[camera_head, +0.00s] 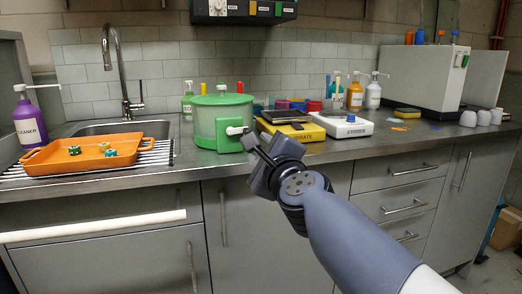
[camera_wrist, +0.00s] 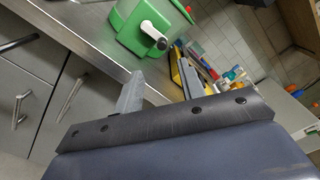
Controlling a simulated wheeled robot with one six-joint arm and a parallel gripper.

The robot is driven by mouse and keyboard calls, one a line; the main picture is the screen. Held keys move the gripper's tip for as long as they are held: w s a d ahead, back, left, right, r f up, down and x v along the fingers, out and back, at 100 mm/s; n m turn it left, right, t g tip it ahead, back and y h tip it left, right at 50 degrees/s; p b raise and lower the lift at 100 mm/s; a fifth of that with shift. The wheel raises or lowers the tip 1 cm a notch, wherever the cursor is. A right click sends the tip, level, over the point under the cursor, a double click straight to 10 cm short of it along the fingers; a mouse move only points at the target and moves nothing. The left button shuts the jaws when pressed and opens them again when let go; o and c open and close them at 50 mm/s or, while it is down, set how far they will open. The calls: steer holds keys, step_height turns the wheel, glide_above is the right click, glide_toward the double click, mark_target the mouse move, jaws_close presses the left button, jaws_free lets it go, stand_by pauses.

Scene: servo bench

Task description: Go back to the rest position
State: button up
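My arm reaches up from the lower right of the head view, and my gripper (camera_head: 262,150) is in front of the bench edge, just below and right of a green drum-like device (camera_head: 205,125) with a white handle. In the wrist view the two fingers of my gripper (camera_wrist: 160,88) stand apart with nothing between them. The green device (camera_wrist: 130,25) and its white-tipped dark handle (camera_wrist: 155,35) lie beyond the fingers in that view. I cannot tell from the head view how far the fingers are from the device.
A yellow-based device (camera_head: 300,132) and a white stirrer (camera_head: 345,127) stand right of the green device. The floor shows at the lower right.

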mark_target(248, 131)
steer(key=x, duration=1)
steer(key=shift+w, duration=0.35)
steer(key=shift+s, duration=0.1)
steer(key=v, duration=1)
steer(key=x, duration=1)
steer(key=shift+a, duration=0.1)
steer(key=shift+r+n+p, duration=0.45)
steer(key=shift+r+n, duration=0.1)
steer(key=shift+n, duration=0.55)
steer(key=n, duration=0.1)
steer(key=n+p, duration=0.1)
steer(key=n, duration=0.1)
steer(key=shift+a+r, duration=0.1)
steer(key=shift+r, duration=0.25)
steer(key=shift+s+f, duration=0.1)
